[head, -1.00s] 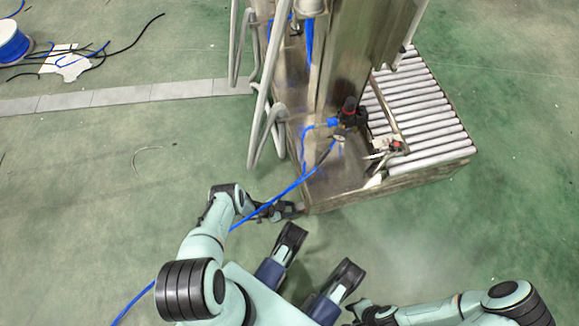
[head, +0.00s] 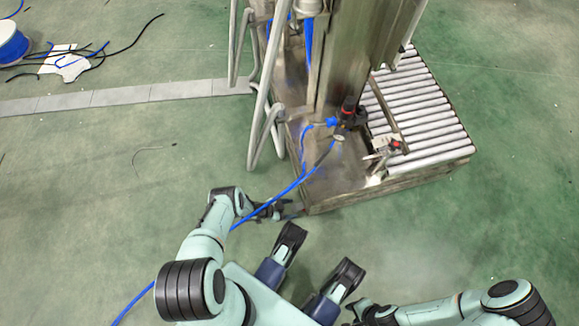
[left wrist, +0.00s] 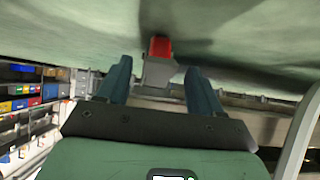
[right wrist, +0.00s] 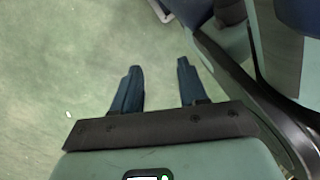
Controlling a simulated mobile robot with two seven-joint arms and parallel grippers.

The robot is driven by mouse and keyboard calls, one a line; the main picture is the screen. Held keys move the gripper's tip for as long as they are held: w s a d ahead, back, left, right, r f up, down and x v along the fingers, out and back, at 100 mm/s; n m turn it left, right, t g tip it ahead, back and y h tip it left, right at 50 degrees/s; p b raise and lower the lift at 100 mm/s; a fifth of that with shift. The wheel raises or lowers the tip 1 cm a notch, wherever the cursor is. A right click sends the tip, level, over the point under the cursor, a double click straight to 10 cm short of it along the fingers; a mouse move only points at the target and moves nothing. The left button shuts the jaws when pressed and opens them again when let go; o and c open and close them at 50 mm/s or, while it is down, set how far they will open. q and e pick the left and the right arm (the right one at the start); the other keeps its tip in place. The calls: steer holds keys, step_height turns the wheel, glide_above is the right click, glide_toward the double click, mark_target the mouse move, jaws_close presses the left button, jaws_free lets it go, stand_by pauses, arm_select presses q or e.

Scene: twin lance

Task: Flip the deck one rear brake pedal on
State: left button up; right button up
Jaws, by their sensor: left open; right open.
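The red brake pedal (left wrist: 160,47) sits on a grey bracket (left wrist: 158,72) in the left wrist view, near the top middle. My left gripper (left wrist: 158,78) is open, with one finger on each side of the bracket in that view; contact is not visible. In the head view my left gripper (head: 284,211) is low beside the near left corner of the machine base (head: 333,184), where the pedal is too small to make out. My right gripper (right wrist: 156,75) is open and empty over bare green floor.
A roller conveyor (head: 422,112) adjoins the machine's column (head: 350,60). Bent grey tube rails (head: 262,100) stand at its left. A blue spool (head: 12,42) and loose cables lie far left.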

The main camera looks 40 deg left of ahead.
arm_select(q)
steer(key=p+v, duration=0.4)
steer(key=v, duration=0.9)
steer(key=shift+p, duration=0.3)
arm_select(e)
steer(key=w+a+r+t, duration=0.1)
steer(key=w+r+t, duration=0.2)
steer(key=w+r, duration=0.3)
steer(key=w, duration=0.3)
steer(key=shift+w+a+n, duration=0.15)
steer(key=shift+w+n, duration=0.1)
steer(key=shift+n, duration=0.05)
